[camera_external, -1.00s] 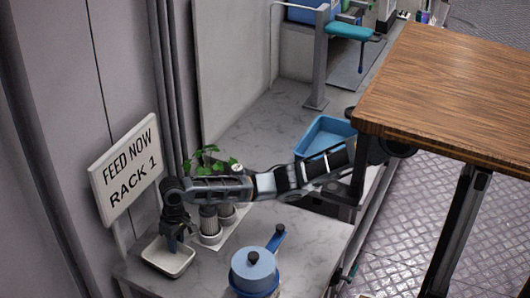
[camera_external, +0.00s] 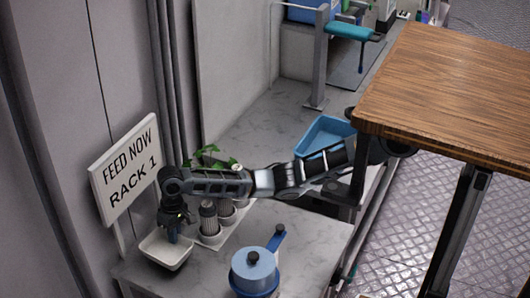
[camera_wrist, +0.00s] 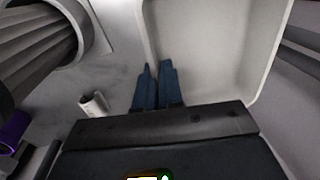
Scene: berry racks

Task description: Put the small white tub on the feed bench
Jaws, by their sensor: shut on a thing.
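The small white tub (camera_external: 168,254), a shallow open rectangular dish, is at the near left end of the grey marble counter. My gripper (camera_external: 174,236) points down at it and is shut on its rim. In the wrist view the two dark blue fingers (camera_wrist: 158,88) pinch the wall of the tub (camera_wrist: 205,50), whose inside looks empty. The tub looks slightly above the counter, though its underside is hidden. No label names the feed bench; a wooden-topped table (camera_external: 455,95) stands at the right.
A sign (camera_external: 128,168) reading "FEED NOW RACK 1" stands behind the tub. Grey ribbed pots (camera_external: 209,222) and a leafy plant (camera_external: 207,152) are beside my arm. A blue lidded pot (camera_external: 254,270) stands in front, and a blue tray (camera_external: 322,137) lies farther back.

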